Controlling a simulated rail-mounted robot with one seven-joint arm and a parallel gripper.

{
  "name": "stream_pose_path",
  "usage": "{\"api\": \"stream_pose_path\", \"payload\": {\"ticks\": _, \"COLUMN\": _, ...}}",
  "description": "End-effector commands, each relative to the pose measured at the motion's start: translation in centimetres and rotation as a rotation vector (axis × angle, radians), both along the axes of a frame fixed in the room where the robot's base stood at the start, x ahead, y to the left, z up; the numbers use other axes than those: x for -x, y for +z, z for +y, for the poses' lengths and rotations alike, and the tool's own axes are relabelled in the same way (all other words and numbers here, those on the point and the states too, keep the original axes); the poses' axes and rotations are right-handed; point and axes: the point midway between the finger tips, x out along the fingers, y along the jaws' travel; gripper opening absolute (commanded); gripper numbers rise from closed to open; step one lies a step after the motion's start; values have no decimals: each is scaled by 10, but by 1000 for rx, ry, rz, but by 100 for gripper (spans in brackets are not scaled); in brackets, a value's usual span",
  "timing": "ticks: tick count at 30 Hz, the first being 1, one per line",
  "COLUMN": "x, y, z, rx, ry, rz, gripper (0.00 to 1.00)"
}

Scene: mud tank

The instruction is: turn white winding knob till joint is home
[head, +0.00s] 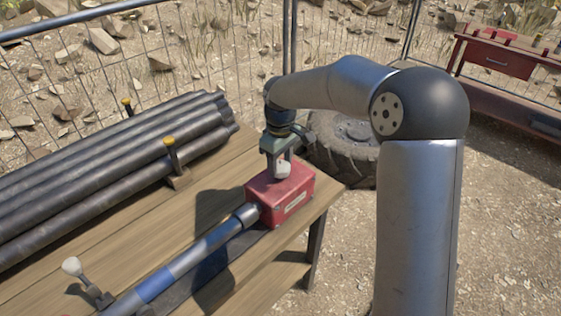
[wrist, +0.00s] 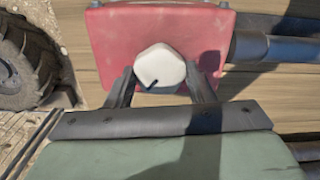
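The white knob (head: 283,170) sits on top of the red box (head: 292,199) near the bench's far right end. In the wrist view the knob (wrist: 160,68) is a faceted white cap with a dark mark near its lower edge. My gripper (head: 279,163) points down over the red box. In the wrist view its two fingers (wrist: 160,80) are spread apart, one on each side of the knob. Narrow gaps seem to show between fingers and knob, but contact is hard to judge. A grey pipe with a blue band (head: 155,284) runs into the red box's left side.
Dark pipes (head: 110,140) are stacked on the wooden bench (head: 120,230), held by yellow-topped posts (head: 170,150). A white-headed handle (head: 72,267) stands at the bench's near left. A tyre (head: 343,145) lies behind the bench. A wire fence encloses the site.

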Motion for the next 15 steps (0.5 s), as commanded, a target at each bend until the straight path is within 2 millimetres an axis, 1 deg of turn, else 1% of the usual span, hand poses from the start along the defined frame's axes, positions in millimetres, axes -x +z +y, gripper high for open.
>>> {"api": "stream_pose_path", "payload": {"ticks": 8, "x": 0, "y": 0, "z": 0, "rx": 1, "ry": -19, "rz": -1, "gripper": 26}}
{"api": "stream_pose_path", "payload": {"ticks": 15, "x": 0, "y": 0, "z": 0, "rx": 1, "ry": -125, "rz": -1, "gripper": 26}}
